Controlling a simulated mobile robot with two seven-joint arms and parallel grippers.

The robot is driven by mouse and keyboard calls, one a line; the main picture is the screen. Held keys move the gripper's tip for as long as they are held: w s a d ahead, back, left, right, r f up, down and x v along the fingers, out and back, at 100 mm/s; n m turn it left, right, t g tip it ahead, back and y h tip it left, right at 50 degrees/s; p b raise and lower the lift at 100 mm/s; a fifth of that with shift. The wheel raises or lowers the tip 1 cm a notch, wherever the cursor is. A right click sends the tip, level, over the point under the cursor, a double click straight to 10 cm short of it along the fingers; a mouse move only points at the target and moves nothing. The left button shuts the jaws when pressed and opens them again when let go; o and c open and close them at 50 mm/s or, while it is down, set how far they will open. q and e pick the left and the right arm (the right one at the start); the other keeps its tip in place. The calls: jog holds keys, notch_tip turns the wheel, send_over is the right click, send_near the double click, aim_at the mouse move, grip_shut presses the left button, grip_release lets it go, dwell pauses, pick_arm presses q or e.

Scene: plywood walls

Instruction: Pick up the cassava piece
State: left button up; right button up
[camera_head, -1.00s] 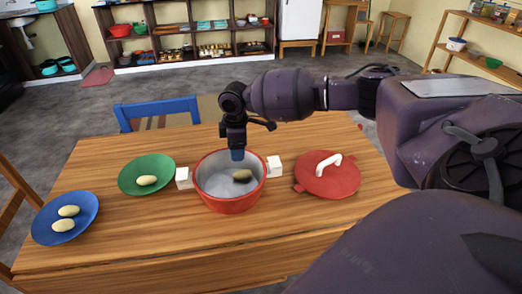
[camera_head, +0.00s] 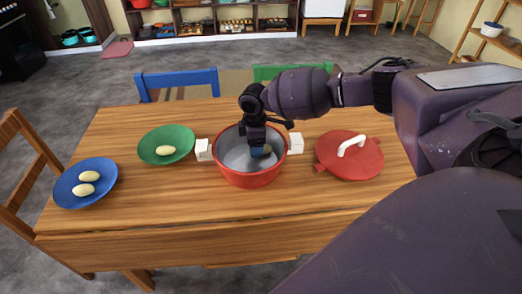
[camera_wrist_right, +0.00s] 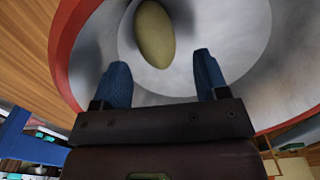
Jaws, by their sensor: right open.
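A yellowish oval cassava piece (camera_wrist_right: 155,34) lies on the grey floor inside the red pot (camera_head: 250,180). In the head view the piece (camera_head: 266,150) is mostly hidden behind my right gripper (camera_head: 259,152), which reaches down into the pot. In the wrist view my right gripper (camera_wrist_right: 162,80) is open, its two blue fingers apart with nothing between them. The piece lies just beyond the fingertips, roughly in line with the gap. My left gripper is in neither current view.
A red lid with a white handle (camera_head: 350,158) lies right of the pot. A green plate (camera_head: 181,140) with one pale piece and a blue plate (camera_head: 70,190) with two stand to the left. The table's front (camera_head: 180,220) is clear.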

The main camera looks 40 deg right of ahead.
notch_tip(320, 180, down, 2)
jog(key=shift+f, duration=0.1)
jog(key=shift+c, duration=0.3)
jog(key=c, duration=0.9)
jog(key=shift+c, duration=0.2)
